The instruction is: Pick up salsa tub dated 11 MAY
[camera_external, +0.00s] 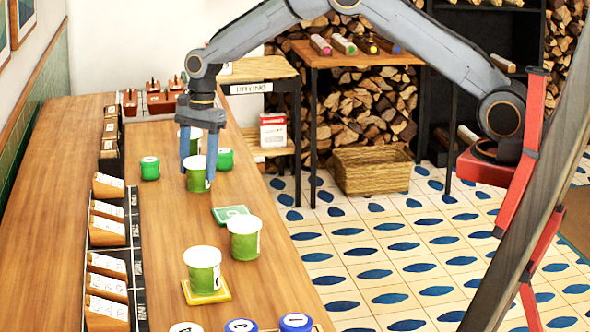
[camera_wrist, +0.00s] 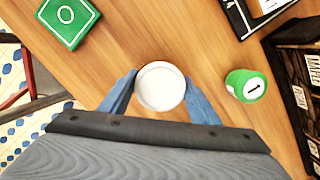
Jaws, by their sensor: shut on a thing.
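A green tub with a white lid (camera_external: 196,174) stands upright on the wooden counter (camera_external: 170,215). My gripper (camera_external: 193,150) reaches down over it, shut on it with its blue fingers at its sides. In the wrist view the white lid (camera_wrist: 161,86) sits between the two fingers. No date can be read on this tub. Two more green tubs with white lids stand nearer the camera: one tub (camera_external: 244,240) on the bare counter, the other tub (camera_external: 204,272) on a yellow mat (camera_external: 227,294).
Small green containers (camera_external: 150,168) and (camera_external: 225,159) stand either side of the held tub. A green square mat (camera_external: 230,214) marked 0 lies nearer the camera. Blue-lidded containers (camera_external: 295,322) stand at the front edge.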

